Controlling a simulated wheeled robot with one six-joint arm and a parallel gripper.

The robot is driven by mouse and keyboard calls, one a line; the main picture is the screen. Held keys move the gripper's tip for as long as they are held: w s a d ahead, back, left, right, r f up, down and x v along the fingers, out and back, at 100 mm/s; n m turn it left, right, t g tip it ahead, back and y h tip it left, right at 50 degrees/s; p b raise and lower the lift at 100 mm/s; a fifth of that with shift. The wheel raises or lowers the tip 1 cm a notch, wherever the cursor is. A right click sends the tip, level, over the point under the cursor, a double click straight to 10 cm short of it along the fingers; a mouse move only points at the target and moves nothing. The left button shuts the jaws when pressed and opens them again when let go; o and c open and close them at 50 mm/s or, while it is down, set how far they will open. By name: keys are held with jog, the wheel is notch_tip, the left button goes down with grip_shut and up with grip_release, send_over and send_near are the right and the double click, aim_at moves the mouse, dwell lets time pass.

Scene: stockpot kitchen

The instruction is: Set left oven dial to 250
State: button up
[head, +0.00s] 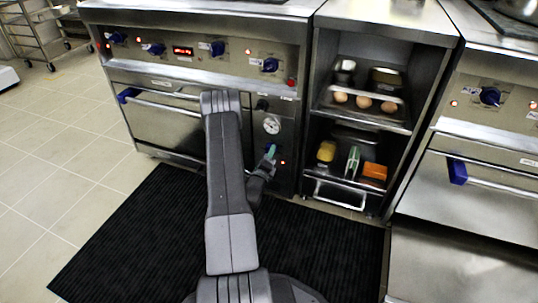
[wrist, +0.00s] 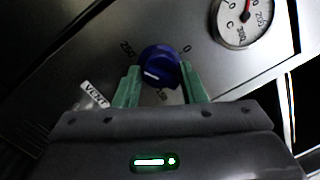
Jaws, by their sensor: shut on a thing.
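The blue oven dial (wrist: 160,62) sits on the steel panel in the wrist view. A white mark shows on its lower left part. A "250" marking is at its upper left, a "0" at its upper right, and another marking, hard to read, is below it. My gripper (wrist: 163,82) has its green fingers shut on the dial, one on each side. In the head view my gripper (head: 270,153) is at the narrow control panel of the left oven (head: 165,118), below the gauge, and largely hides the dial.
A round gauge (wrist: 242,18) is just above the dial, and a "VENT" label (wrist: 95,94) is to its left. Open shelves (head: 360,115) with eggs and other items stand to the right. A second oven (head: 485,190) is at far right. A black mat (head: 130,235) covers the floor.

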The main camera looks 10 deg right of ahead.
jog(key=shift+f, duration=0.1)
jog(key=o, duration=1)
jog(key=shift+c, duration=0.2)
jog(key=p+v, duration=0.3)
jog(key=v, duration=1.1)
jog(key=shift+p, duration=0.3)
jog(key=shift+w+d+f, duration=0.1)
jog(key=b+x, duration=0.3)
jog(key=x, duration=1)
jog(key=shift+w+d+r+b, duration=0.15)
jog(key=shift+w+r+b, duration=0.1)
jog(key=shift+w+b, duration=0.1)
jog(key=shift+s, duration=0.1)
